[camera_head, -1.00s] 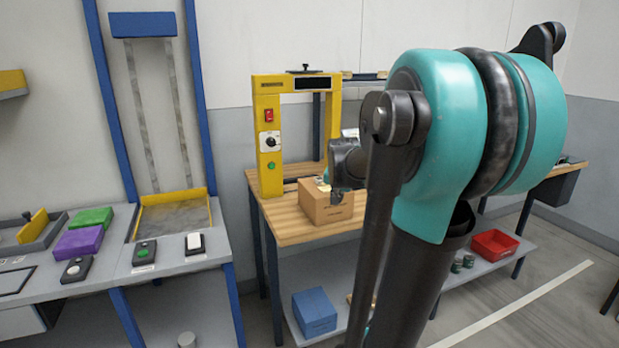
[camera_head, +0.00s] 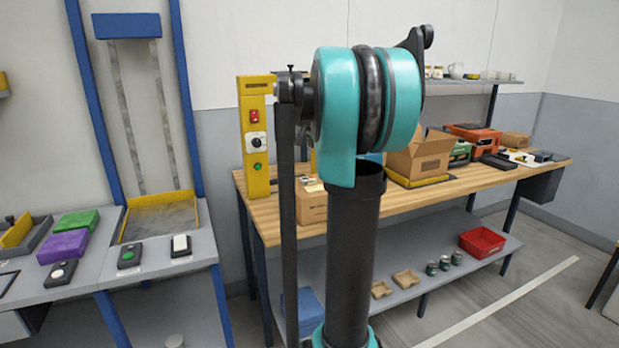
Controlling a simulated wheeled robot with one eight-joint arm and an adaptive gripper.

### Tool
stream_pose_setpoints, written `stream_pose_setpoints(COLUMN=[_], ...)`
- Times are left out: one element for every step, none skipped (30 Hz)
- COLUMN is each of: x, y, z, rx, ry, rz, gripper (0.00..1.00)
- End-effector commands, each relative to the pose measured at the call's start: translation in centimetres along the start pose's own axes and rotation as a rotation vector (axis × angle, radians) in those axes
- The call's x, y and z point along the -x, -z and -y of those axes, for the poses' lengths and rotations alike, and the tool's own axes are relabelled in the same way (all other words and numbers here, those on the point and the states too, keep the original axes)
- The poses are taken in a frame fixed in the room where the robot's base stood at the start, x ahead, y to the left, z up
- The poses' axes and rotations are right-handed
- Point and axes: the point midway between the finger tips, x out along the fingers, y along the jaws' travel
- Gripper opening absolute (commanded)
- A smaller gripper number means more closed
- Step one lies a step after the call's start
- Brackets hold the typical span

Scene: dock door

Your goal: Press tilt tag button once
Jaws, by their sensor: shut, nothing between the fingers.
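No button here has a label I can read as a tilt tag. A cardboard box (camera_head: 311,207) stands on the wooden bench, with a small pale item (camera_head: 311,185) on top, too small to make out. A yellow post (camera_head: 257,180) behind it carries a red switch (camera_head: 255,116), a black knob (camera_head: 256,142) and a green button (camera_head: 257,167). On the left bench are a box with a green button (camera_head: 129,254), one with a round white button (camera_head: 58,272) and one with a white rocker (camera_head: 181,245). My gripper is not visible; my arm blocks the middle of the view.
The wooden bench (camera_head: 447,192) holds an open carton (camera_head: 416,157) and toolboxes farther right. A red bin (camera_head: 482,242) and several small cans sit on the lower shelf. Purple (camera_head: 63,246) and green (camera_head: 77,222) blocks lie on the left bench.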

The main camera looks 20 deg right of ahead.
Motion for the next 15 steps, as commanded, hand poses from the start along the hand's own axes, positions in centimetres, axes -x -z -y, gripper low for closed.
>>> stream_pose_setpoints(x=[0.0, -0.1, -0.1, -0.2, -0.4, -0.6, -0.8, -1.0, -1.3, -1.6, -1.9, -2.2, -2.5, -2.8, -3.2], y=[0.0, -0.1, -0.1, -0.2, -0.3, -0.4, -0.6, -0.7, -1.0, -1.1, -1.4, -1.6, -1.8, -2.1, -2.3], z=[0.0, -0.1, -0.1, -0.2, -0.2, -0.4, -0.5, -0.7, -0.9, -1.1, -1.3, -1.6, -1.8, -2.0, -2.3], rx=[0.0, 0.001, 0.001, 0.001, 0.001, 0.001, 0.001, 0.001, 0.001, 0.001, 0.001, 0.001, 0.001, 0.001, 0.001], ry=[0.0, 0.0, 0.0, 0.0, 0.0, 0.0, 0.0, 0.0, 0.0, 0.0, 0.0, 0.0, 0.0, 0.0, 0.0], rz=[0.0, 0.0, 0.0, 0.0, 0.0, 0.001, 0.001, 0.001, 0.001, 0.001, 0.001, 0.001, 0.001, 0.001, 0.001], gripper=[0.0, 0.0, 0.0, 0.0, 0.0, 0.0, 0.0, 0.0, 0.0, 0.0, 0.0, 0.0, 0.0, 0.0, 0.0])
